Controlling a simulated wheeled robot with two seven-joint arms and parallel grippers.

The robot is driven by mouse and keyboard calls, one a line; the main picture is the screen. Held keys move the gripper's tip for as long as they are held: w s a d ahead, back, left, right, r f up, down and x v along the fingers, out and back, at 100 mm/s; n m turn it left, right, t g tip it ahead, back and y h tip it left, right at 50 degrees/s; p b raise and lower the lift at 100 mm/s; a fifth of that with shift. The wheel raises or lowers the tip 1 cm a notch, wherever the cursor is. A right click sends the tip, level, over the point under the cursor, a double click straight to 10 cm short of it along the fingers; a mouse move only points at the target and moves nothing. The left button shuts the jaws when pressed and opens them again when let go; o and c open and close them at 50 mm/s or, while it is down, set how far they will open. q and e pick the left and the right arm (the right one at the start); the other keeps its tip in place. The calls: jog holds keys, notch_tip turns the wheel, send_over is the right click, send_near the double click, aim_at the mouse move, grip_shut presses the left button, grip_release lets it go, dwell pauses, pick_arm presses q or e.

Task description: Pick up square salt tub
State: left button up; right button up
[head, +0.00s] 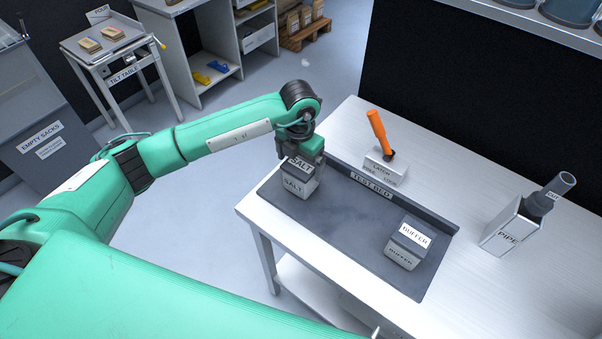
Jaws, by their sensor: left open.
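The square salt tub (295,187) is a small pale box with a grey lid and SALT labels on its top and front. It stands upright at the left end of the dark test bed mat (336,222) on the white bench. My left gripper (298,157) is right above the tub, pointing down, with its fingers at the tub's lid. The jaws are open; the fingertips are partly hidden, and I cannot tell whether they touch the tub. My right gripper is not in view.
A similar BUFFER tub (408,243) stands at the mat's right end. Behind the raised TEST BED edge (371,186) are a block with an orange handle (378,130) and a PIPE holder (510,232). The mat's middle is clear. A tilt table (118,55) stands far left.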

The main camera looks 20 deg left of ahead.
pick_arm(q)
jog(key=shift+f, duration=0.55)
jog(key=shift+d+f+p, duration=0.1)
jog(key=shift+f+p, duration=0.2)
jog(key=shift+p, duration=0.2)
notch_tip(320, 180, down, 3)
jog(key=shift+s+d+f+p, duration=0.1)
jog(key=shift+f+p, duration=0.1)
jog(key=shift+p, duration=0.7)
jog(key=shift+f, duration=0.55)
jog(key=c, duration=1)
jog(key=shift+c, duration=1.3)
jog(key=shift+r, duration=0.1)
